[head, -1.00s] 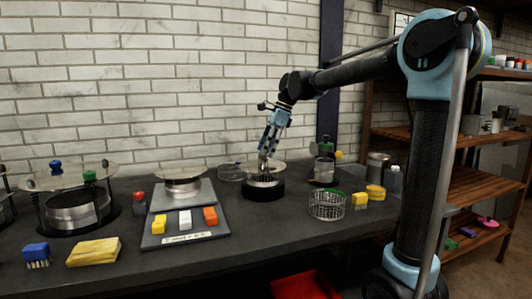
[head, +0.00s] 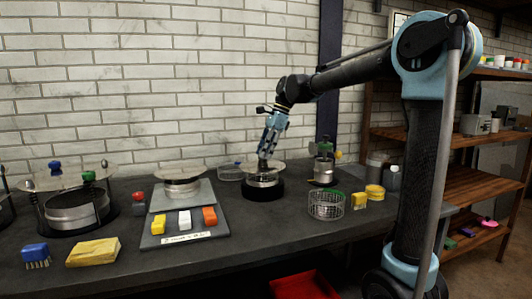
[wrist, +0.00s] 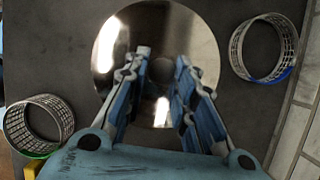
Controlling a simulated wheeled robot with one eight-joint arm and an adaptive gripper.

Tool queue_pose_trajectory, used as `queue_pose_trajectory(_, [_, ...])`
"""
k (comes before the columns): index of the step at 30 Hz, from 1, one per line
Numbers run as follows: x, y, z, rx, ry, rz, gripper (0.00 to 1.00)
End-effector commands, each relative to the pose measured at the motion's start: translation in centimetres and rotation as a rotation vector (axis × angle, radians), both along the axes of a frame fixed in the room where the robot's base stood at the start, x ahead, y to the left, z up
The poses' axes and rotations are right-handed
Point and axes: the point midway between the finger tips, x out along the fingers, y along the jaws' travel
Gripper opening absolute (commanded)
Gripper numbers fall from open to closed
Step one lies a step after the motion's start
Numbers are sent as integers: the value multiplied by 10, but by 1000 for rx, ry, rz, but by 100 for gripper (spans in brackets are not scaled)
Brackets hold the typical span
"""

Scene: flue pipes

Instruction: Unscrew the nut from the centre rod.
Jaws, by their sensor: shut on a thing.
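The centre rod is hidden beneath the nut and fingers, and the thread cannot be seen.
Bare bench lies in front of the disc.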

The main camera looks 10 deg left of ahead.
Motion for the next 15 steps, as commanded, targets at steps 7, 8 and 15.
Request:
queue_pose_trajectory(7, [3, 5, 0, 4, -1, 268, 0])
queue_pose_trajectory(8, [3, 6, 0, 4, -1, 302, 0])
queue_pose_trajectory(15, [3, 9, 0, 6, -1, 571, 0])
